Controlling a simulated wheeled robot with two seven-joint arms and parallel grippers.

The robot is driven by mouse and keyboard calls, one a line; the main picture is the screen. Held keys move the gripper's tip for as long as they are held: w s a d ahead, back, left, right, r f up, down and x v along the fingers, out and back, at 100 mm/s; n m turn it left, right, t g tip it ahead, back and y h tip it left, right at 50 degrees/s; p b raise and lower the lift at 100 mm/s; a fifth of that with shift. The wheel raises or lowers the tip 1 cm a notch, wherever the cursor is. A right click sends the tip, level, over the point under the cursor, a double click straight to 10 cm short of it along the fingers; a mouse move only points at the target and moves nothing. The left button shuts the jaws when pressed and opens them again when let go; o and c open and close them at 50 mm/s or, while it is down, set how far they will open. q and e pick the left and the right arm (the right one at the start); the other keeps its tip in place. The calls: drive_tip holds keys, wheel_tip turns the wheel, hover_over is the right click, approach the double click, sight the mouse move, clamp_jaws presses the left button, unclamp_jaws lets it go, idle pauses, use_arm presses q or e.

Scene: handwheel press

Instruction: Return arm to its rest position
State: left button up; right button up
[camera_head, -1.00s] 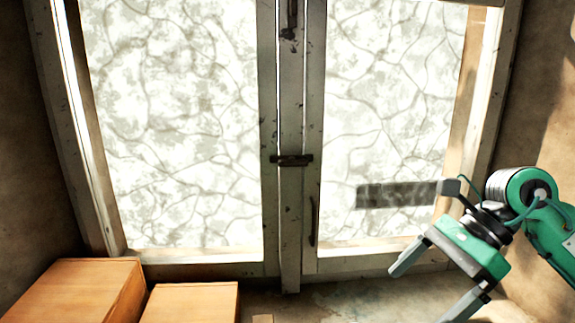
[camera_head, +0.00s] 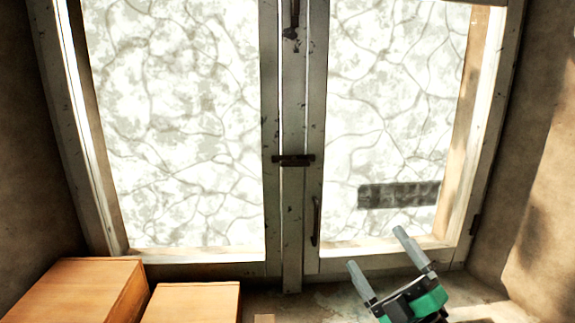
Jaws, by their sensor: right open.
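My right gripper (camera_head: 382,260) shows at the lower right of the head view, green and black with two pale grey fingers. The fingers stand apart and point up and to the left, toward the window. Nothing is between them. The rest of the right arm is below the picture's edge. My left gripper is not in view. No handwheel press shows in this view.
A double window with a worn pale frame (camera_head: 292,220) and a dark latch (camera_head: 293,160) fills the back. Two wooden boxes, a larger one (camera_head: 80,285) and a smaller one (camera_head: 190,303), sit at lower left.

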drive_tip(key=s+d+f+m+g+h, duration=0.2)
drive_tip(key=d+f+m+g+h, duration=0.15)
drive_tip(key=f+m+h, duration=0.55)
drive_tip(key=s+d+f+m+g+h, duration=0.2)
drive_tip(key=d+f+m+h, duration=0.3)
drive_tip(key=f, duration=0.9)
drive_tip(key=s+a+f+m+g+y, duration=0.1)
drive_tip(key=s+f+m+g, duration=0.2)
drive_tip(key=s+f+g, duration=0.6)
drive_tip(key=s+f+m+g, duration=0.3)
drive_tip(key=s+f, duration=0.3)
drive_tip(key=s, duration=0.6)
wheel_tip(320, 180, down, 44)
drive_tip(key=b, duration=1.2)
drive_tip(key=s+d+f+g+b, duration=0.1)
drive_tip(key=s+f+b, duration=0.4)
drive_tip(key=s+f, duration=0.4)
drive_tip(key=s+d+f+n+g+b, duration=0.1)
drive_tip(key=s+f+b, duration=0.4)
drive_tip(key=f, duration=1.5)
drive_tip(key=s+d, duration=0.1)
drive_tip(key=s, duration=0.4)
drive_tip(key=shift+s, duration=0.2)
